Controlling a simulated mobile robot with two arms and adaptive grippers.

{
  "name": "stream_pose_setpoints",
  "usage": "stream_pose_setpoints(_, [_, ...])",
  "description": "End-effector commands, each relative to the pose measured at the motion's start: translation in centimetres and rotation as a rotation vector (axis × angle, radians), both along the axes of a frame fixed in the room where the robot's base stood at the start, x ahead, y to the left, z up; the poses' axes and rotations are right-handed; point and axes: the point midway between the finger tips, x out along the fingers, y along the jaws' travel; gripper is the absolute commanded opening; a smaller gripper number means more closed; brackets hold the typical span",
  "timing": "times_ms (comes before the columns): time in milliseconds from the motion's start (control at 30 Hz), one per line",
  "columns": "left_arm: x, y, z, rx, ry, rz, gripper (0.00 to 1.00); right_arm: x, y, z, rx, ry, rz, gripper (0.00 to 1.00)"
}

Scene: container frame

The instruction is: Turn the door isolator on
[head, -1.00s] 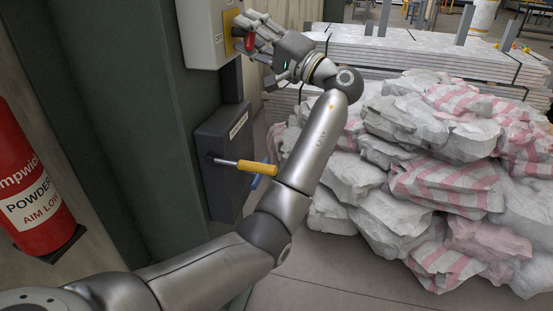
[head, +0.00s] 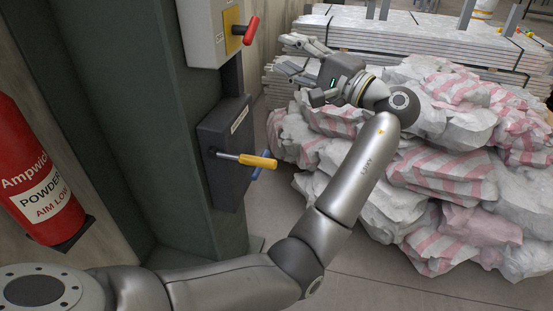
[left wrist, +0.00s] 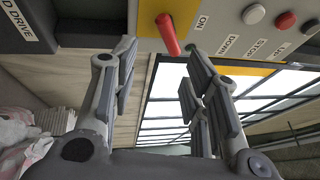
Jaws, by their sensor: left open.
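The door isolator is a light grey box (head: 203,30) on the green column, with a yellow plate (head: 231,32) and a red handle (head: 251,30). In the left wrist view the red handle (left wrist: 167,34) points out towards the camera, and an "ON" label shows beside it on the box (left wrist: 228,24). My left gripper (head: 291,57) is open and empty, to the right of the red handle and apart from it. Its spread fingers also show in the left wrist view (left wrist: 160,66), below the handle. My right gripper is not in view.
A dark box (head: 224,150) below the isolator has a yellow-gripped lever (head: 257,161) and a blue one (head: 262,171) sticking out. Piled sacks (head: 445,170) and stacked boards (head: 420,42) stand at the right. A red extinguisher (head: 35,175) hangs at the left.

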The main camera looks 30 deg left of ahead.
Motion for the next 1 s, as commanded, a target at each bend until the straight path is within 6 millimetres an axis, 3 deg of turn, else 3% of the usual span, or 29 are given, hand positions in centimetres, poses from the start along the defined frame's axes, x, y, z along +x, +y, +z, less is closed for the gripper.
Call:
stream_pose_setpoints(500, [2.1, 2.1, -10.4, -0.146, 0.055, -0.133, 0.42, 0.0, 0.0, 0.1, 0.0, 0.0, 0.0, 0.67])
stream_pose_setpoints(1000, [2.3, 3.0, -20.3, -0.309, 0.091, -0.242, 0.42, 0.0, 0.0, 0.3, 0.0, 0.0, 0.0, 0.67])
